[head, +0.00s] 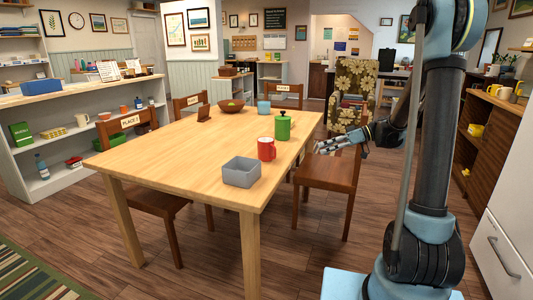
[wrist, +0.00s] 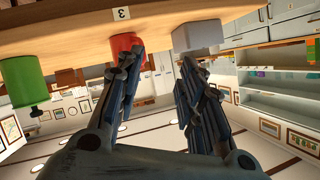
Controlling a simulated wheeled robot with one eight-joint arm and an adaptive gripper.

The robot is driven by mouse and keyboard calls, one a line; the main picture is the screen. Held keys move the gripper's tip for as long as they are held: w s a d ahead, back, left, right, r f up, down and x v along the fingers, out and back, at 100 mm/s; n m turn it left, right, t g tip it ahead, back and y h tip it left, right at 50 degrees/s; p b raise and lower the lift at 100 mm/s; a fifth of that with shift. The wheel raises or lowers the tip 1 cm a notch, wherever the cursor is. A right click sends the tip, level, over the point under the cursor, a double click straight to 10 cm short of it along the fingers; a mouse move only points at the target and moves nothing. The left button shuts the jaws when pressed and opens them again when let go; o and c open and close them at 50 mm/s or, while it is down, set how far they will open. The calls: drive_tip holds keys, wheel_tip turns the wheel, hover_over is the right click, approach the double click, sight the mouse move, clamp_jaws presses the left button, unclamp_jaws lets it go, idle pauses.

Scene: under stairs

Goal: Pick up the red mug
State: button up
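The red mug (head: 266,149) stands upright on the wooden table near its right edge. In the upside-down wrist view the red mug (wrist: 124,43) shows beyond the tip of the left finger, which hides part of it. My gripper (head: 322,146) is to the right of the mug, apart from it, beside the table edge and near a chair. In the wrist view my gripper (wrist: 162,59) is open, with nothing between its fingers.
A grey open box (head: 241,173) sits in front of the mug and a green lidded container (head: 283,127) behind it. A blue cup (head: 263,107) and a brown bowl (head: 231,105) stand farther back. A chair (head: 328,172) is at the right edge. The table's left side is clear.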

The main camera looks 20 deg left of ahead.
drive_tip(key=w+a+f+n+g+y, duration=0.2)
drive_tip(key=w+a+f+n+y, duration=0.1)
drive_tip(key=w+f+n, duration=0.25)
drive_tip(key=n+g, duration=0.1)
approach(268, 150)
drive_tip(key=shift+y, duration=0.5)
drive_tip(key=shift+s+a+f, duration=0.25)
drive_tip(key=shift+s+a, duration=0.35)
drive_tip(key=shift+s+a+f, duration=0.2)
drive_tip(key=shift+s+a, duration=0.35)
drive_tip(key=shift+a, duration=0.1)
drive_tip(key=shift+s+a+f, duration=0.25)
drive_tip(key=shift+s+a, duration=0.35)
clamp_jaws()
